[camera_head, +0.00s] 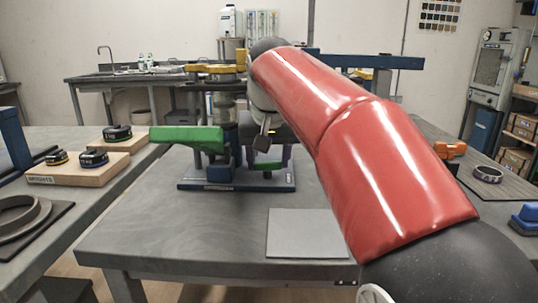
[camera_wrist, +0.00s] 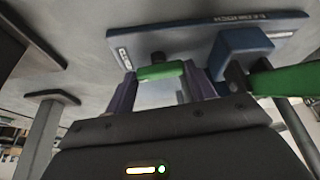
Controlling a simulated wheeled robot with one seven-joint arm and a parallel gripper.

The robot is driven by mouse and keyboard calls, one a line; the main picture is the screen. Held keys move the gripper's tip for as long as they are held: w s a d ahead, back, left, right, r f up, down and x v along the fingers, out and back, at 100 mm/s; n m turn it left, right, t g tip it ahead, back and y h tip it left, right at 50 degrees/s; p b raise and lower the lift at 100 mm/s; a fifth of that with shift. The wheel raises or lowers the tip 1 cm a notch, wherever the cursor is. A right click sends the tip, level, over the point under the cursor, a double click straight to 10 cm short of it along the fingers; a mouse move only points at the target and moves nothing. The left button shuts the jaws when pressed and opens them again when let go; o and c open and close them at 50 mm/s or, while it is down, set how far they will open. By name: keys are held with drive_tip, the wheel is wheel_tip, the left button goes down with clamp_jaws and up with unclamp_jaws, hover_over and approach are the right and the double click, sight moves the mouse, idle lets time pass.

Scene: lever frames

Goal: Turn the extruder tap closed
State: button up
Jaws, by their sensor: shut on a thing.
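The extruder stands on a blue baseplate (camera_head: 215,186) on the grey table in the head view; the plate also shows in the wrist view (camera_wrist: 190,36). A long green bar (camera_head: 187,136) reaches left from it, and part of that bar shows at the right of the wrist view (camera_wrist: 288,80). A short green handle (camera_wrist: 160,72), apparently the tap, lies between the purple fingers of my gripper (camera_wrist: 158,80). My gripper is shut on this handle. In the head view my arm and wrist partly hide the gripper and tap.
The table's front left is clear. A side table at left holds wooden blocks with dark weights (camera_head: 95,158). An orange object (camera_head: 450,150) and a dark ring (camera_head: 487,174) lie on the right table.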

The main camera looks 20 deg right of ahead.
drive_tip(key=shift+m+h, duration=0.3)
drive_tip(key=shift+m, duration=0.4)
drive_tip(key=o, duration=1)
drive_tip(key=shift+r, duration=0.1)
drive_tip(key=v, duration=0.7)
drive_tip(key=shift+a+r, duration=0.15)
drive_tip(key=shift+r, duration=0.15)
drive_tip(key=shift+s, duration=0.1)
